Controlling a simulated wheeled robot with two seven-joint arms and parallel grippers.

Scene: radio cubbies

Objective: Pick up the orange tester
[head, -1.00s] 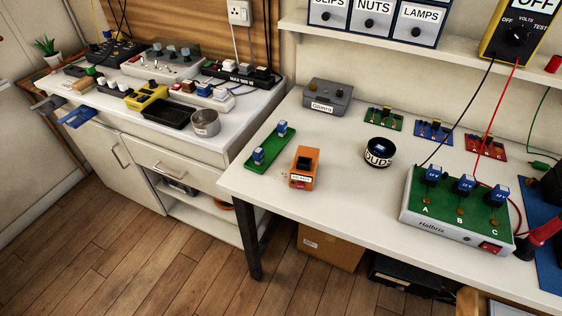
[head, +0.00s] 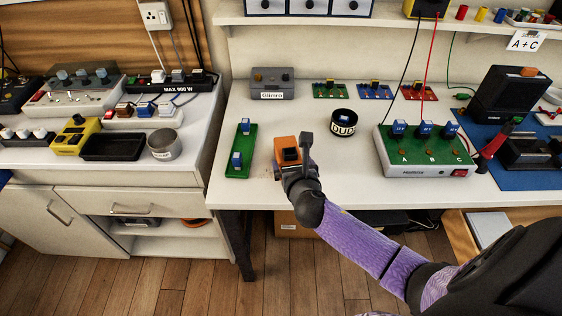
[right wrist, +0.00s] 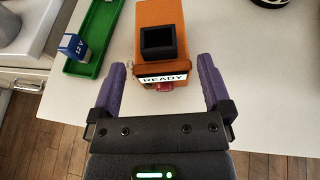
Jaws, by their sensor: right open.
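The orange tester (head: 286,148) stands on the white table near its front left edge. In the right wrist view the tester (right wrist: 160,22) has a black socket on top, a white READY label and a red part on its near side. My right gripper (head: 292,163) is at the tester's near side. In the right wrist view my right gripper (right wrist: 162,84) is open, with one purple finger to each side of the tester's near end and a gap on both sides. Part of the tester is hidden behind the gripper in the head view. My left gripper is not in view.
A green board (head: 240,152) with blue blocks lies close left of the tester. A round black DUDS tin (head: 344,123) stands to its right, and the green HalBrix box (head: 425,152) farther right. A grey Gilmro box (head: 272,80) stands behind.

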